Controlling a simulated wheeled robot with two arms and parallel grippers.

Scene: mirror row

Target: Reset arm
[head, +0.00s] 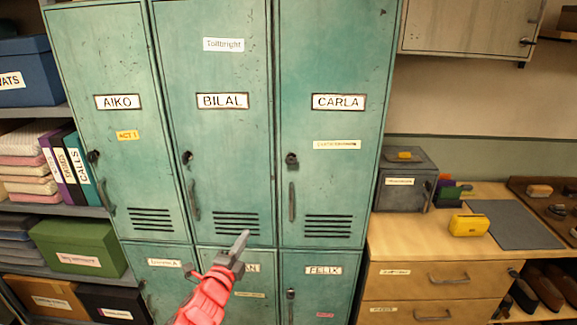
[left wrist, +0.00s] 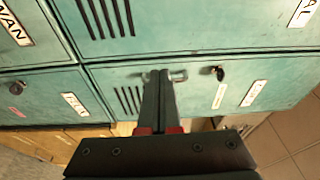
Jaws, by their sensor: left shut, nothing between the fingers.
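My left gripper (head: 240,246) comes up from the bottom of the head view on a red arm. It is shut and empty, in front of the lower part of the BILAL locker (head: 222,155) and the locker below it. In the left wrist view the dark fingers (left wrist: 160,78) lie together, pointing at the teal lockers, near a small handle (left wrist: 178,75). I cannot tell whether they touch the lockers. My right gripper is in neither view.
The AIKO (head: 125,165) and CARLA (head: 322,190) locker doors look shut. Shelves with a green box (head: 78,248) stand at left. At right, a wooden counter (head: 410,235) bears a grey metal box (head: 403,183) and a yellow case (head: 469,225). A wall cabinet (head: 468,28) hangs above.

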